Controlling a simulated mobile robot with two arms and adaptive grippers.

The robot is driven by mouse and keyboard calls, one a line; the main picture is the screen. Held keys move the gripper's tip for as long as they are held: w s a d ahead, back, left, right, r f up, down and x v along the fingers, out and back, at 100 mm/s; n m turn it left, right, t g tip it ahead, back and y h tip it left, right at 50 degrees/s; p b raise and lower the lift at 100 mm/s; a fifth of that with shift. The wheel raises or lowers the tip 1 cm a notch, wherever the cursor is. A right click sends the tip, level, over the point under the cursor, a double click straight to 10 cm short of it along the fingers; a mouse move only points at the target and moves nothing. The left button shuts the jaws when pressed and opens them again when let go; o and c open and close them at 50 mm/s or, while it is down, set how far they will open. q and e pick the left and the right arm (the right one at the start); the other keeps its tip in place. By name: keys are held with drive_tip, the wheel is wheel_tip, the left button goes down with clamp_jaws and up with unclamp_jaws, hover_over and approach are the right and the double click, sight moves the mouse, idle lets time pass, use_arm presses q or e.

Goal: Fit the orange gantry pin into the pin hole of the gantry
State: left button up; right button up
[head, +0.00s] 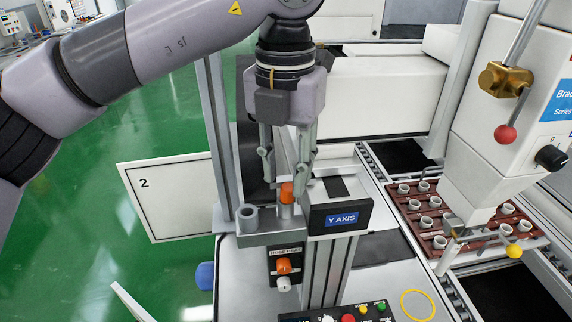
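The orange gantry pin (287,193) stands upright, its lower part hidden in a grey round socket (286,211) on a small ledge beside the "Y AXIS" block. An empty grey ring-shaped socket (247,216) sits on the same ledge to the left. My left gripper (285,178) points straight down over the pin. Its fingers are apart, one on each side of the pin's top, with a gap visible on the left. I cannot tell which socket is the gantry's pin hole. My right gripper is not in view.
The "Y AXIS" block (341,216) is close to the right of the pin. A small box with an orange knob (284,265) hangs below the ledge. A brown pot tray (440,243) is on the conveyor at right. A white panel marked 2 (165,197) stands left.

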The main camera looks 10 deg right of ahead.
sight(286, 186)
use_arm(q)
drive_tip(key=shift+o, duration=0.8)
drive_tip(key=shift+f, duration=0.1)
wheel_tip(286, 186, up, 12)
